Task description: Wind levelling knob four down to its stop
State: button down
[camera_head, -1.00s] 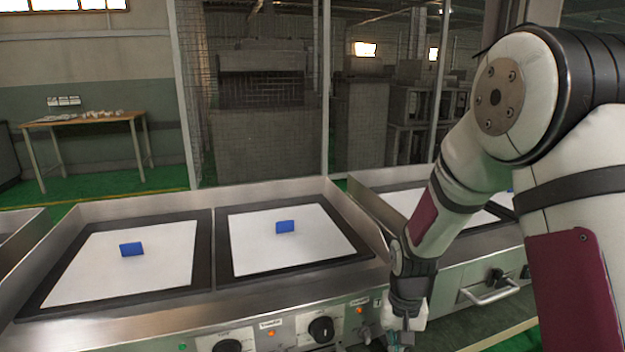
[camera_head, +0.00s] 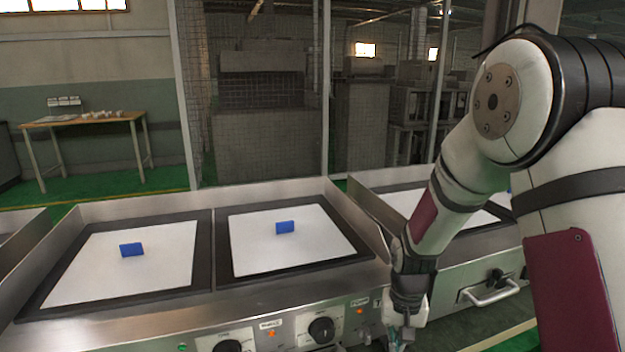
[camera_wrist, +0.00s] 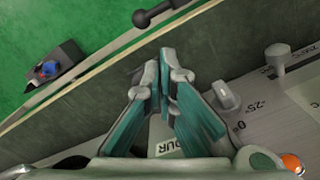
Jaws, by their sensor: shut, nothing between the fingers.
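My gripper (camera_wrist: 165,78) is shut and empty in the wrist view, its fingertips together over the panel edge. It also shows at the bottom of the head view (camera_head: 402,343), in front of the griddle's front panel. A small grey knob (camera_wrist: 226,96) stands just right of the fingers, apart from them, beside a printed degree scale. A second pale knob (camera_wrist: 276,60) stands further right. A label (camera_wrist: 169,147) ending in "OUR" shows partly between the fingers. I cannot tell which knob it names, and the fingers hide part of the panel.
An orange lamp (camera_wrist: 292,163) sits at the lower right of the wrist view. In the head view, black knobs (camera_head: 321,329) line the panel. Blue blocks (camera_head: 285,227) stand on the white plates (camera_head: 310,250).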

jog(key=shift+d+p, duration=0.5)
jog(key=shift+d, duration=0.25)
dwell(0.7)
jog(key=shift+s, duration=0.1)
jog(key=shift+s, duration=0.35)
notch_tip(320, 180, up, 6)
jog(key=p, duration=0.4)
jog(key=shift+p, duration=0.3)
jog(key=shift+s+a, duration=0.15)
jog(key=shift+a+r+p, duration=0.45)
jog(key=shift+a+p, duration=0.4)
jog(key=shift+p, duration=0.4)
